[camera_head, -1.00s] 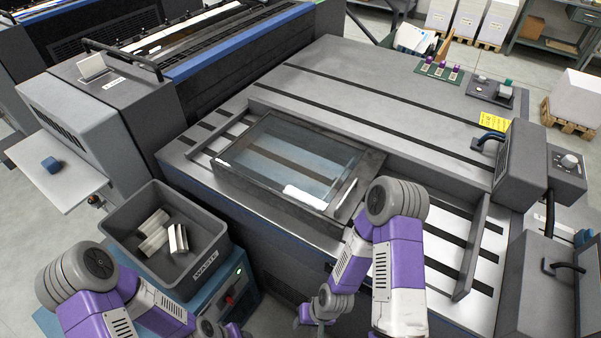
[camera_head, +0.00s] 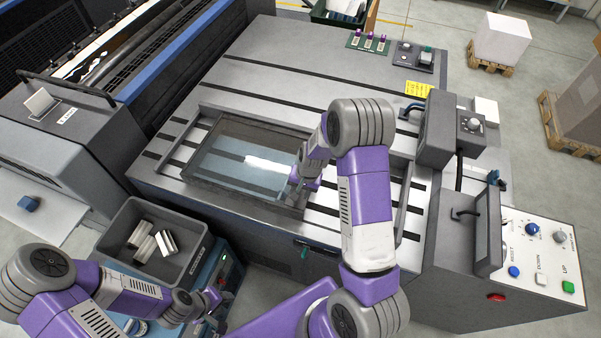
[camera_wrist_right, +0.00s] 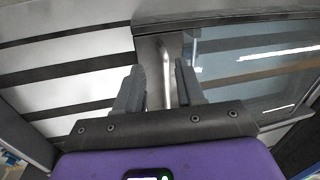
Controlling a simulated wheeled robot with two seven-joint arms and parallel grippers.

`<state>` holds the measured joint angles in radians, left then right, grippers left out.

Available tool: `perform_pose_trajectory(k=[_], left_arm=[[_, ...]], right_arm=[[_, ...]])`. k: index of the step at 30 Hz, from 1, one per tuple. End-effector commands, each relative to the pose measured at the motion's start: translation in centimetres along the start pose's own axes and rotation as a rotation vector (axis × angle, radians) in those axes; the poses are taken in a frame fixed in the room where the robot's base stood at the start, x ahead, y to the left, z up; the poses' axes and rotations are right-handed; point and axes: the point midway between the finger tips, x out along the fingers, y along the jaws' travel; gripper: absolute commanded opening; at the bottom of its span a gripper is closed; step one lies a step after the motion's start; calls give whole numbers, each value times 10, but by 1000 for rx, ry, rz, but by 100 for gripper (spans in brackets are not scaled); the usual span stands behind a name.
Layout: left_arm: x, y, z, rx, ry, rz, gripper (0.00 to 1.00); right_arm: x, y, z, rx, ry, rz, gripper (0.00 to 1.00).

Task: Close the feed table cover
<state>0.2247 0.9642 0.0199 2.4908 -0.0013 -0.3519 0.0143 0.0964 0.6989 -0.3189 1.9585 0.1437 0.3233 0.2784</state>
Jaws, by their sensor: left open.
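The feed table cover (camera_head: 228,172) is a framed clear panel lying flat over the left part of the feed table (camera_head: 300,90). White slats (camera_head: 320,218) lie bare to its right. My right gripper (camera_head: 293,186) is at the cover's right edge. In the right wrist view, my right gripper's fingers (camera_wrist_right: 158,85) are apart, on either side of the upright metal handle (camera_wrist_right: 166,62) on the cover's edge; contact cannot be told. My left gripper (camera_head: 213,300) is open and empty at lower left, away from the cover, near the waste bin.
The grey waste bin (camera_head: 112,240) with pale pieces stands at lower left. A control panel (camera_head: 540,250) with buttons and a hinged grey box (camera_head: 437,130) stand at the right. A rail (camera_head: 406,205) bounds the slats on the right.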

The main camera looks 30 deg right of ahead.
Motion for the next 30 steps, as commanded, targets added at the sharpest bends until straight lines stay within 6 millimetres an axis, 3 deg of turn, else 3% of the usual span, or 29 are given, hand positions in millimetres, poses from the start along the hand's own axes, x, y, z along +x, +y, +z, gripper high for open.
perform_pose_trajectory(k=[1, 3, 7, 21, 30], left_arm=[[-7, 2, 0, 0, 0, 0, 43], [-10, 4, 0, 0, 0, 0, 43], [-12, 4, 1, 0, 0, 0, 43], [-12, 5, 1, 0, 0, 0, 43], [-13, 5, 1, 0, 0, 0, 43]], right_arm=[[-21, -3, -15, 34, 13, -3, 38], [-38, -4, -29, 70, 22, -7, 38], [-49, -4, -40, 106, 24, -9, 38], [16, -4, -41, 107, 22, -8, 38], [24, -4, -42, 107, 25, -10, 38]])
